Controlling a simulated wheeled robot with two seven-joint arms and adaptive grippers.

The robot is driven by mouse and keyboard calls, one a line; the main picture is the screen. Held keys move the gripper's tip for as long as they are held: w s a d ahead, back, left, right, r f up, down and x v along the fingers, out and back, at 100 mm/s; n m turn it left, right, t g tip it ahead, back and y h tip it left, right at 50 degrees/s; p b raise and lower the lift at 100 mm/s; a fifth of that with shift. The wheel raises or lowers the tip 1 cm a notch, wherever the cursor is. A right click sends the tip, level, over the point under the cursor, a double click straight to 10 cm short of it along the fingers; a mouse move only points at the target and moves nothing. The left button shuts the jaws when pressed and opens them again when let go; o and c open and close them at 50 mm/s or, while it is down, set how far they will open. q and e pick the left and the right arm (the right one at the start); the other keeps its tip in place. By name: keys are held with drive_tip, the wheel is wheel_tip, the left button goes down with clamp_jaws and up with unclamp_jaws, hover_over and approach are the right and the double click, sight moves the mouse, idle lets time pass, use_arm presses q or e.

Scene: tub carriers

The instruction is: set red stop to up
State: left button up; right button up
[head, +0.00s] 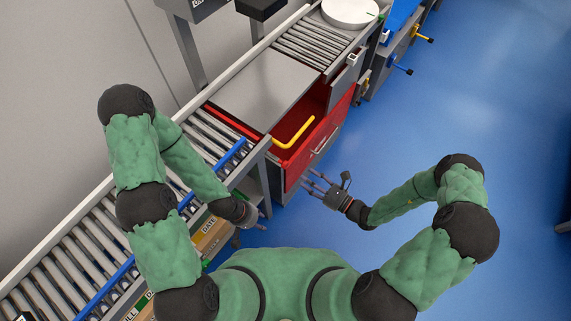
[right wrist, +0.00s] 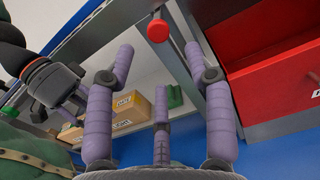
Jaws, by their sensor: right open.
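A red round knob (right wrist: 157,28), which looks like the red stop's handle, sticks out from a grey rail in the right wrist view. A thin red bar (head: 232,122) lies across the end of the rollers in the head view; I cannot tell if it is up or down. My right gripper (head: 312,183) is open and empty beside the red cabinet. In the right wrist view its spread fingers (right wrist: 160,65) point toward the knob, which shows between and beyond the tips, with no visible contact. My left gripper (head: 258,218) hangs by the conveyor edge, its jaw opening unclear.
Cardboard boxes (right wrist: 130,108) sit on a shelf underneath. The blue floor (head: 440,110) at right is clear.

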sight(285, 165)
drive_tip(key=b+x, duration=0.2)
drive_tip(key=x, duration=0.8)
drive_tip(key=shift+a, duration=0.15)
clamp_jaws()
